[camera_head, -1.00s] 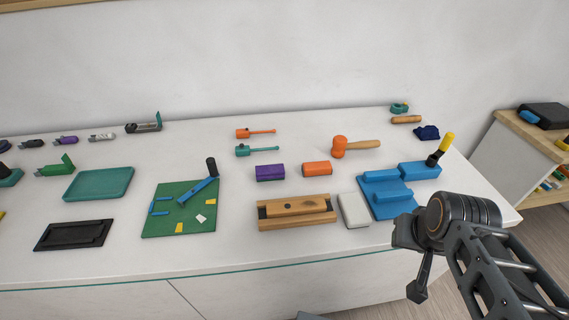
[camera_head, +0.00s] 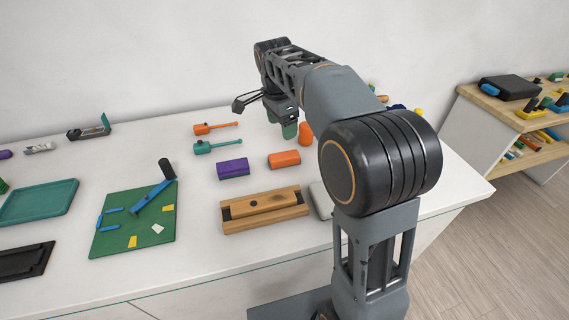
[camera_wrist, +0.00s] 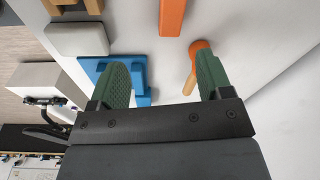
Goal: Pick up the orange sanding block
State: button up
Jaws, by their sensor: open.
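The orange sanding block (camera_head: 284,159) lies on the white worktop, right of a purple block (camera_head: 233,169) and behind a wooden piece (camera_head: 262,211). In the wrist view an orange block (camera_wrist: 172,17) shows at the top edge, partly cut off, beyond the fingertips. My gripper (camera_head: 289,130) hangs above the worktop, behind the sanding block in the head view. In the wrist view its two green fingers (camera_wrist: 162,66) are wide apart with nothing held between them.
An orange mallet (camera_head: 306,132) lies right of my gripper, its head close to the right finger in the wrist view. Orange and teal tools (camera_head: 218,147) lie to the left. A blue fixture (camera_wrist: 139,72) and white block (camera_wrist: 78,39) are nearby. The wall stands behind.

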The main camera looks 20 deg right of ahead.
notch_tip(320, 180, down, 3)
jog(key=w+m, duration=0.3)
jog(key=b, duration=0.1)
send_over(284, 155)
jog(key=shift+g, duration=0.3)
jog(key=f, duration=0.6)
jog(key=shift+w+a, duration=0.1)
jog(key=shift+a, duration=0.2)
jog(key=shift+d+f, duration=0.15)
jog(key=shift+f, duration=1.35)
jog(key=shift+d+f, duration=0.15)
jog(key=shift+f, duration=1.3)
jog(key=shift+c, duration=0.4)
jog(key=c, duration=1)
jog(key=shift+o, duration=0.2)
jog(key=shift+r, duration=0.15)
